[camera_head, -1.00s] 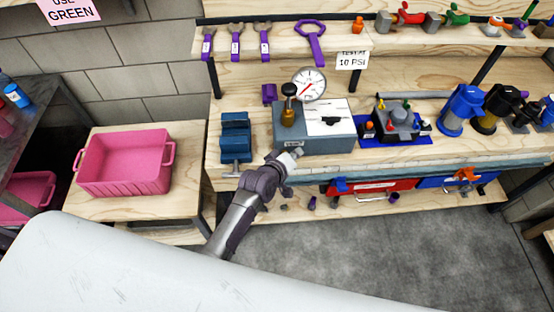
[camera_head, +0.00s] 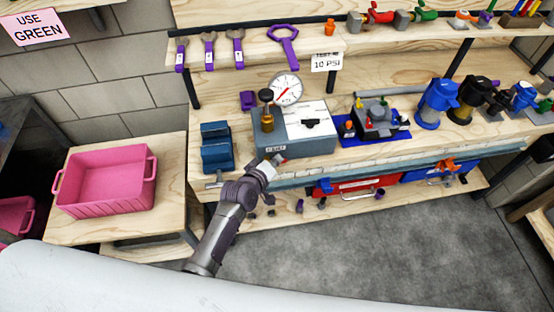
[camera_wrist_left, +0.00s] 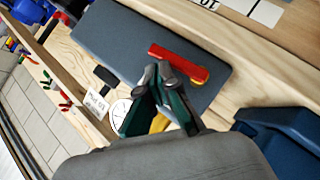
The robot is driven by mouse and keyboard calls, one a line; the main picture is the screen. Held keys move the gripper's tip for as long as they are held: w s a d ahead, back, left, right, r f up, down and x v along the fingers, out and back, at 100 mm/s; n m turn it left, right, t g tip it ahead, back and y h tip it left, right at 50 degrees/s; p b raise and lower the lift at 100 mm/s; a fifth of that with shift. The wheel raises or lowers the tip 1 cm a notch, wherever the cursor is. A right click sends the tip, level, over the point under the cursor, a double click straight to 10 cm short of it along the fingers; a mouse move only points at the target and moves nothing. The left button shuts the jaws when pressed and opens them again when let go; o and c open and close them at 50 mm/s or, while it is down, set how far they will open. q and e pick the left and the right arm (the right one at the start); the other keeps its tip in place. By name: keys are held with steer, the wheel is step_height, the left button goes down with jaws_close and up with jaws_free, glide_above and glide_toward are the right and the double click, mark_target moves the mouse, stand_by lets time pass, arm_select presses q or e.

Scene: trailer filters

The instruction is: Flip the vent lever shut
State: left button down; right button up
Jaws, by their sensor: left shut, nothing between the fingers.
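The vent lever is a red bar (camera_wrist_left: 180,62) on the grey face of the test box (camera_wrist_left: 140,40) in the left wrist view. My left gripper (camera_head: 272,161) is in front of that face, below a small label. Its dark fingers (camera_wrist_left: 158,76) are shut and empty, with their tips at the lever's left part in the wrist view; I cannot tell whether they touch it. My right gripper is not in view.
A pressure gauge (camera_head: 286,90) and brass valve (camera_head: 267,112) stand at the box. A blue vise (camera_head: 216,147) is left of it, and a blue mat with a grey fixture (camera_head: 375,118) is right. A pink bin (camera_head: 105,182) sits on a side table.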

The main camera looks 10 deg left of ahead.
arm_select(q)
step_height(320, 180, up, 4)
steer(key=p, duration=0.4)
steer(key=shift+w+a+r, duration=0.1)
steer(key=s+d+r+p, duration=0.1)
steer(key=s+r+p, duration=0.4)
steer(key=s+r, duration=0.2)
steer(key=shift+s+d, duration=0.15)
steer(key=shift+d, duration=0.1)
steer(key=shift+f, duration=0.1)
